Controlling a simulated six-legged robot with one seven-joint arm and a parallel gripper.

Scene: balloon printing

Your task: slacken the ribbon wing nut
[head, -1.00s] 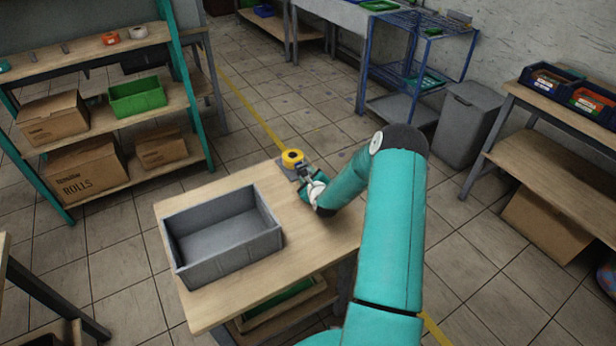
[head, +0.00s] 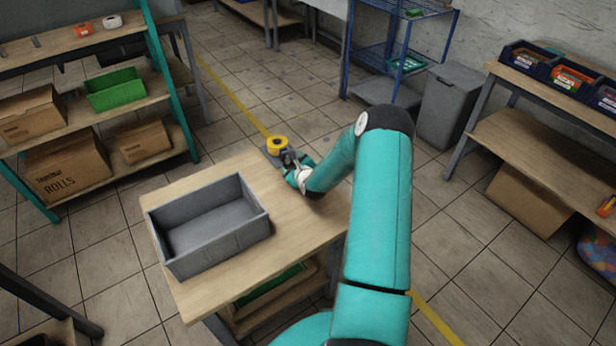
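A yellow ribbon roll (head: 277,145) sits on a small dark holder at the far edge of the wooden table. My gripper (head: 290,164) is at the near side of this holder, close against it. The wing nut itself is too small to make out and is probably behind my gripper. The fingers are small and partly hidden by my wrist, so I cannot tell whether they are open or shut or touching anything.
A grey open bin (head: 208,226), empty, stands on the left of the wooden table (head: 300,222). A shelf (head: 100,73) with cartons and a green bin stands at the left. A workbench (head: 530,137) is at the right, beside a grey waste bin (head: 447,103).

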